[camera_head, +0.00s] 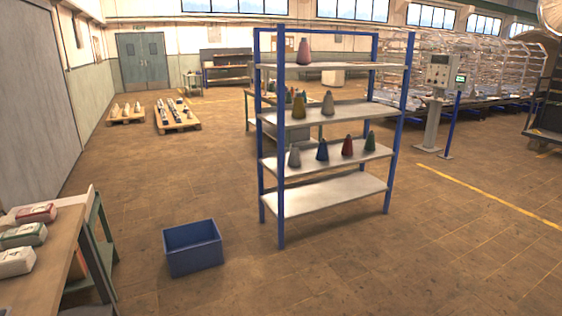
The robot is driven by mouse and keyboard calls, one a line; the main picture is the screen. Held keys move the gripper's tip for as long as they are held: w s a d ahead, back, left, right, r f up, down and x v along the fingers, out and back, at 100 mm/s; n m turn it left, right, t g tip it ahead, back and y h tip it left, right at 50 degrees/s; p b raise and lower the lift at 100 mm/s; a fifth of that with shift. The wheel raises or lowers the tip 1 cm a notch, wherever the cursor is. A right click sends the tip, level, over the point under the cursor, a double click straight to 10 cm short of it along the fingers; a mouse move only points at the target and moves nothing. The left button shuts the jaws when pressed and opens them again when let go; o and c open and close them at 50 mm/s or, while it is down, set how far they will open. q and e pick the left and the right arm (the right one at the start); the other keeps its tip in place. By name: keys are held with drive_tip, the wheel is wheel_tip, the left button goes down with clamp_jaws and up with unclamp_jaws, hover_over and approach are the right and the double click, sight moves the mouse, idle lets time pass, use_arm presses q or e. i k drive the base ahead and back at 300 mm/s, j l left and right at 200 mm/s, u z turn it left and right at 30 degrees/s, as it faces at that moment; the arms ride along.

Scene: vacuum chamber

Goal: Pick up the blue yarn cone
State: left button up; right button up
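The blue yarn cone (322,150) stands upright on the third shelf from the top of a blue-framed metal rack (330,195). A grey cone (294,157) is to its left and a red cone (347,145) to its right, with a dark green cone (370,141) farther right. An olive cone (298,107) and a beige cone (327,102) stand on the shelf above, and a pink cone (304,51) on the top shelf. The rack is some distance ahead. Neither of my grippers shows in this view.
A blue open crate (193,247) sits on the floor left of the rack. A workbench (40,270) with packages is at the lower left. A control post (436,100) stands right of the rack. The floor in front is clear.

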sight(321, 156)
drive_tip(key=i, duration=2.2)
drive_tip(key=i+j, duration=0.1)
drive_tip(key=i, duration=2.05)
drive_tip(key=i+z, duration=0.25)
drive_tip(key=i, duration=0.4)
